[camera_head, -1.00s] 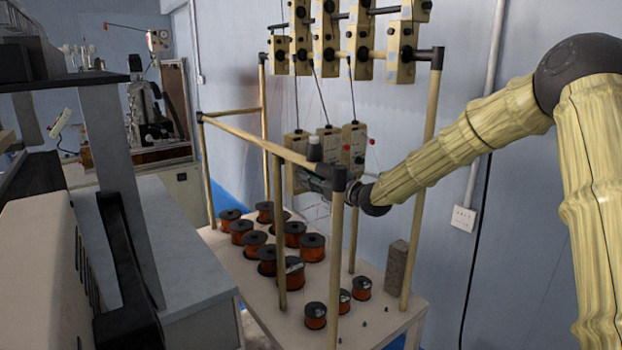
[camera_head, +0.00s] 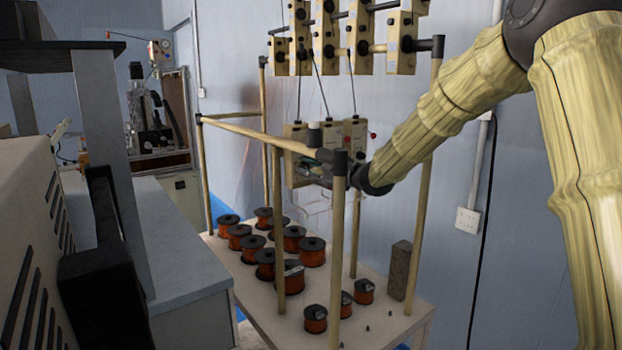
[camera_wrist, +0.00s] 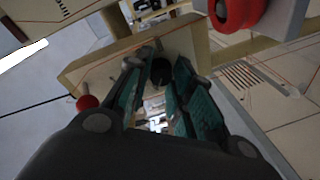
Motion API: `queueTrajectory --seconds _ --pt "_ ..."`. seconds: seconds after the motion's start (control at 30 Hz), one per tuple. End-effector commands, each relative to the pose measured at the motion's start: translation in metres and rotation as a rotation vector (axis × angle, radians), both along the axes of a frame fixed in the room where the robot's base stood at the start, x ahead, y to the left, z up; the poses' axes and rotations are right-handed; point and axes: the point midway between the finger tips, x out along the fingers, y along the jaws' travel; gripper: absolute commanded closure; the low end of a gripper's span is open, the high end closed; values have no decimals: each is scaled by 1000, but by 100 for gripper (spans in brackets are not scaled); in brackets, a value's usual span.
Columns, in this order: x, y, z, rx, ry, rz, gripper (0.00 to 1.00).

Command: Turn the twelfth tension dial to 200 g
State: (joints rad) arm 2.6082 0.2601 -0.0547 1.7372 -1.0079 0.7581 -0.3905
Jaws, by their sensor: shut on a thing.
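My gripper (camera_wrist: 162,90) shows in the wrist view with its two teal fingers shut on a small black dial (camera_wrist: 160,72). The dial sits on the face of a beige tension box (camera_wrist: 110,75), and the fingertips are close to that face. In the head view my gripper (camera_head: 314,170) is at the lower front of a group of beige tension boxes (camera_head: 354,140) hanging in the frame. My wrist and the frame bar partly hide it there. The dial's scale and setting cannot be read.
A beige tube frame (camera_head: 278,235) stands around the boxes, its crossbar and a post close to my wrist. More tension boxes (camera_head: 400,45) hang above. Several copper wire spools (camera_head: 312,252) stand on the table (camera_head: 375,325) below. A red ball (camera_wrist: 87,102) is left of the fingers.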

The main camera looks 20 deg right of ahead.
Motion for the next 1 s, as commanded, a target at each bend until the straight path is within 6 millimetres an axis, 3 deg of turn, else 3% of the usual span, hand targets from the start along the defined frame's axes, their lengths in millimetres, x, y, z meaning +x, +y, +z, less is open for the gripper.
queueTrajectory --seconds 0.7,0.73,0.83,1.0 --pt "0 0 2 -79 -31 -1 100" --pt "0 0 2 -79 -31 -1 74" --pt "0 0 2 -79 -30 0 56" --pt "0 0 1 -78 -30 0 54"
